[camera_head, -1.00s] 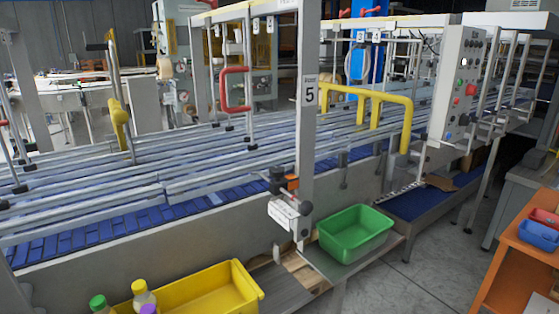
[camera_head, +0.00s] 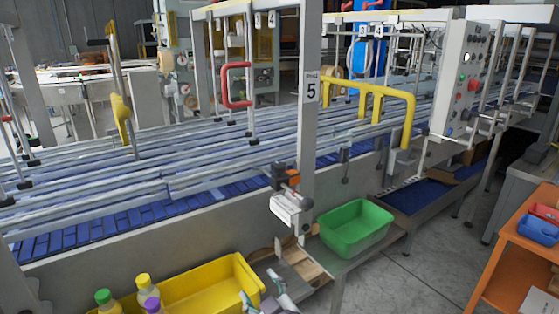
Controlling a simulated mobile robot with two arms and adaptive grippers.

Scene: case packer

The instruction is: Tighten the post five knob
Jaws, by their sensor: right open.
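Post five (camera_head: 309,110) is a grey upright carrying a "5" label, at the near side of the conveyor. Low on it sits a bracket with a white box-like unit (camera_head: 287,209) and an orange part (camera_head: 291,181). My left gripper is not in view.
A green bin (camera_head: 355,229) stands on a shelf right of the post. A yellow bin (camera_head: 205,283) with several capped bottles is at the lower left, close to my right gripper. The conveyor (camera_head: 150,190) runs behind the post. An orange table (camera_head: 512,255) is at the right.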

